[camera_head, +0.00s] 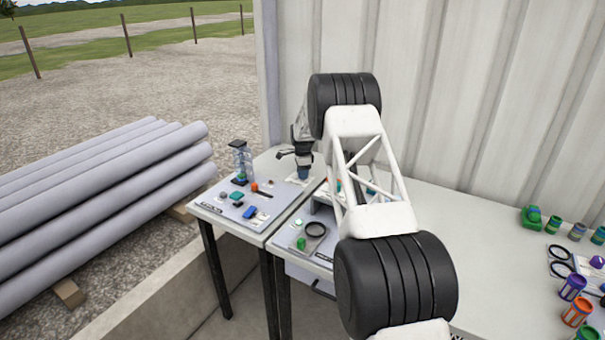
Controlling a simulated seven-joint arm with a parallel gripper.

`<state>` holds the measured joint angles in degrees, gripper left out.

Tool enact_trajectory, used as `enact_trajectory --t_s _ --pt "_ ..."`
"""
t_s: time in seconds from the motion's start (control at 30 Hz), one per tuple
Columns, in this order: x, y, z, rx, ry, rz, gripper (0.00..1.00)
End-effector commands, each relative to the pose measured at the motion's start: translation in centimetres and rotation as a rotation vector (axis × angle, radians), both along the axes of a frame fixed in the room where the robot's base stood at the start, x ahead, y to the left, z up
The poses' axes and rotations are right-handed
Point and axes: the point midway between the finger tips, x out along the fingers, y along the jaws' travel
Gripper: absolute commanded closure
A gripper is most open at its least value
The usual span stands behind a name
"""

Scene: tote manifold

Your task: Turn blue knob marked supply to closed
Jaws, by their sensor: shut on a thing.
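My gripper (302,163) points down over the back right of the left table's panel. The knob stands on a small pale plate at the panel's back right corner. The marking and the exact angle of the knob are too small to read, and the fingers hide its top. A second blue part (250,212) lies near the panel's front edge, apart from my gripper.
The panel (225,210) also bears a clear column (241,160), a green part (236,197) and an orange-tipped lever (258,189). Grey pipes (110,190) lie left; a corrugated wall (480,90) stands behind.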

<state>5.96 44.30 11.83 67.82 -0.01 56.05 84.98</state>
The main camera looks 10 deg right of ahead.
Motion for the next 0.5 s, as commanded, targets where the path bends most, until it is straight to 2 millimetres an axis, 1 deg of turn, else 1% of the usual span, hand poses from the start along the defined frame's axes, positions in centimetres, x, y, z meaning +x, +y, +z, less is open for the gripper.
enact_trajectory --t_s 0.1,0.13,0.2,0.3,0.5 --pt "0.01 -0.07 0.10 0.000 -0.001 0.000 0.84" --pt "0.01 -0.07 0.09 0.000 -0.001 0.000 0.59" --pt "0.01 -0.06 0.10 0.000 -0.001 0.000 0.48" --pt "0.01 -0.04 0.06 0.000 0.000 0.001 0.35" --pt "0.00 -0.02 0.03 0.000 0.000 0.001 0.35"
